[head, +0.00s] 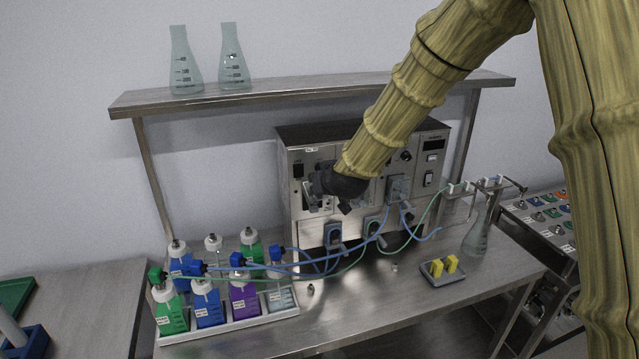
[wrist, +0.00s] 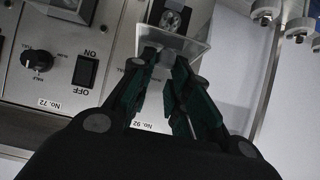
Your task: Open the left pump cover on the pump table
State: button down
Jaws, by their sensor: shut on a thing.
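The pump unit (head: 298,232) is a steel box on the pump table (head: 372,300). The left pump cover (head: 313,201) is on its front face, partly hidden by my gripper (head: 322,184). In the wrist view my gripper (wrist: 167,58) has its fingertips closed on the edge of the clear cover (wrist: 195,46). A dark round pump head (wrist: 172,18) shows behind the cover. The cover seems to stand out from the panel, but I cannot tell its exact angle. The right pump (head: 397,188) is to the right of my arm.
A rack (head: 232,325) of coloured bottles stands front left, with blue and green tubes running to the unit. A shelf (head: 290,92) with two flasks is above. A flask (head: 477,240) and a small tray (head: 455,277) stand right. The front middle is mostly clear.

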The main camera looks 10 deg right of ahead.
jog(key=shift+w+r, duration=0.1)
jog(key=c, duration=1.4)
grip_release()
jog(key=shift+o, duration=0.3)
jog(key=shift+w+f, duration=0.1)
jog(key=shift+f, duration=0.1)
jog(key=shift+s+r, duration=0.1)
jog(key=shift+s, duration=0.15)
jog(key=v, duration=1.1)
jog(key=shift+s, duration=0.25)
jog(key=shift+d+r, duration=0.1)
jog(key=shift+r, duration=0.05)
